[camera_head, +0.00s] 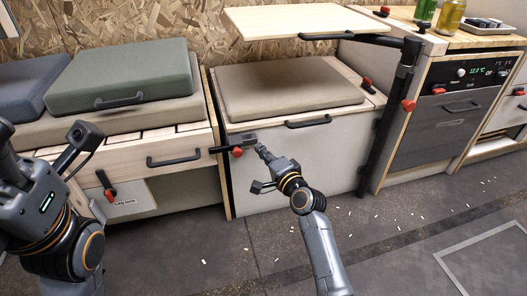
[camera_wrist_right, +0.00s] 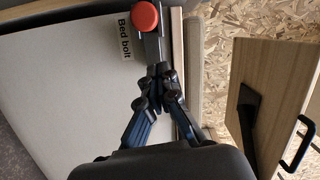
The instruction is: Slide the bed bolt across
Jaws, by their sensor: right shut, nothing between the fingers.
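The bed bolt is a black bar (camera_head: 222,149) with a red knob (camera_head: 237,152) at the upper left corner of a white front panel, beside the gap between the two bench units. In the right wrist view the red knob (camera_wrist_right: 145,17) is beside a "Bed bolt" label (camera_wrist_right: 126,36). My right gripper (camera_head: 250,142) is shut and empty, its tips close to the knob's right side. In the right wrist view its closed fingers (camera_wrist_right: 153,48) reach up to just below the knob; I cannot tell if they touch it. My left gripper (camera_head: 84,138) is at the far left, its jaws unclear.
A tan cushion (camera_head: 290,88) lies on the bench, with a raised wooden tabletop (camera_head: 300,20) above it on a black post (camera_head: 385,110). Left are a drawer with a black handle (camera_head: 174,160) and another red latch (camera_head: 110,194). Small white bits lie on the dark floor (camera_head: 400,225).

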